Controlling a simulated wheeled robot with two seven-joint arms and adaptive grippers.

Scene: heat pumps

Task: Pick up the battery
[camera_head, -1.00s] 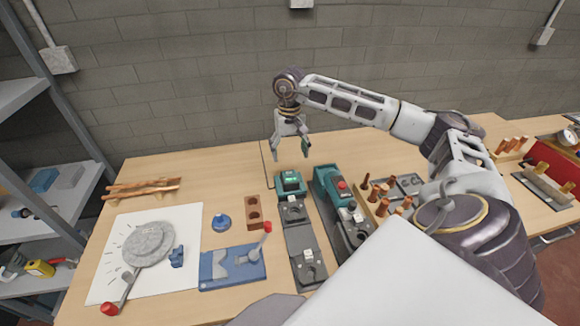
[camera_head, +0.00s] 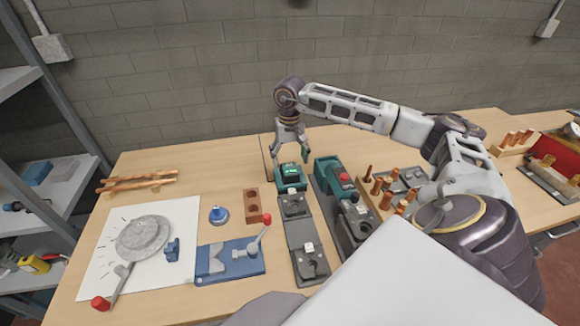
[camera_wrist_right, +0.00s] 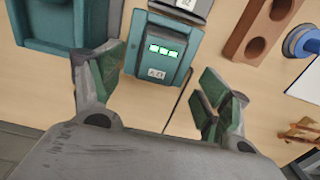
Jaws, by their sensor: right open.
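The battery (camera_head: 291,178) is a teal block with a lit green display. It sits at the far end of a grey charger-like base (camera_head: 300,232) on the table. My right gripper (camera_head: 289,158) is open and points down just above and behind the battery. In the right wrist view, the battery (camera_wrist_right: 160,50) shows between and beyond the spread fingers (camera_wrist_right: 163,80), with a display of green marks facing the camera. I see no clear contact between fingers and battery. My left gripper is not in view.
A brown block with holes (camera_head: 252,205) and a blue fixture (camera_head: 231,260) lie to the left. Copper pieces (camera_head: 385,186) stand further right. The wall is behind.

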